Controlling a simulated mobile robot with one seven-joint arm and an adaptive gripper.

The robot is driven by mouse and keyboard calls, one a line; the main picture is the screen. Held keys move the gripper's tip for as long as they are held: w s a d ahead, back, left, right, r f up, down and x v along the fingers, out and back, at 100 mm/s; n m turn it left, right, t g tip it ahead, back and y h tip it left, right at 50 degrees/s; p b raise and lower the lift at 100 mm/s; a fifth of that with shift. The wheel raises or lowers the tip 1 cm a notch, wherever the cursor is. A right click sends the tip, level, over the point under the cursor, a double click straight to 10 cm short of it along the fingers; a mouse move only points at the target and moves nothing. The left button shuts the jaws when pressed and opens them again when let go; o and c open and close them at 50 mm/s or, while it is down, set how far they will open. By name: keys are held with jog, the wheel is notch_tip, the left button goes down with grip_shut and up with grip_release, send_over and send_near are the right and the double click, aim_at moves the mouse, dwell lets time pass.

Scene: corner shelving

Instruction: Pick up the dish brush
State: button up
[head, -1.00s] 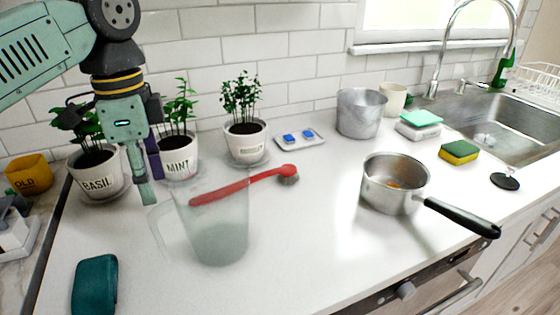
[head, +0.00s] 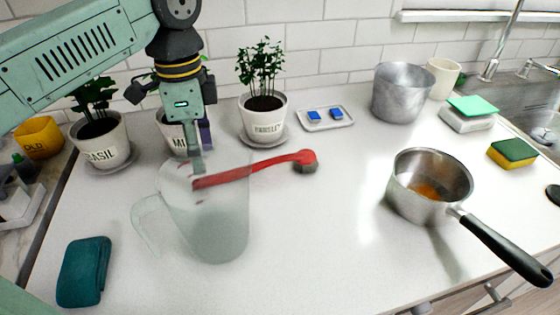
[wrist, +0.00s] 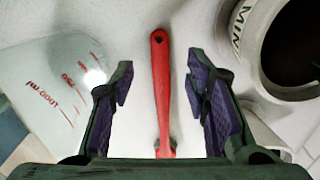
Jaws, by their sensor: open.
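The dish brush (head: 265,165) has a red handle and a round head with dark bristles. It lies on the white counter behind the clear measuring jug (head: 218,232). The handle's left end shows through the jug's wall in the head view. My gripper (head: 197,165) is above that left end and points down. In the wrist view the red handle (wrist: 161,85) runs lengthwise between the two purple-padded fingers of my gripper (wrist: 160,78), with gaps on both sides. The brush head is hidden there by the gripper body.
The measuring jug also stands close left in the wrist view (wrist: 45,75). The mint pot (head: 178,138) is close behind my gripper. The basil pot (head: 103,143), a third potted herb (head: 262,123) and a steel saucepan (head: 425,207) stand around. The counter's middle is clear.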

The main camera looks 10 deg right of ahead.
jog(key=shift+d+f+p, duration=0.15)
jog(key=shift+f+p, duration=0.35)
jog(key=shift+f, duration=0.9)
jog(key=shift+d+f+p, duration=0.1)
jog(key=shift+f+p, duration=0.4)
jog(key=shift+f, duration=0.85)
jog(key=shift+c, duration=0.4)
grip_shut()
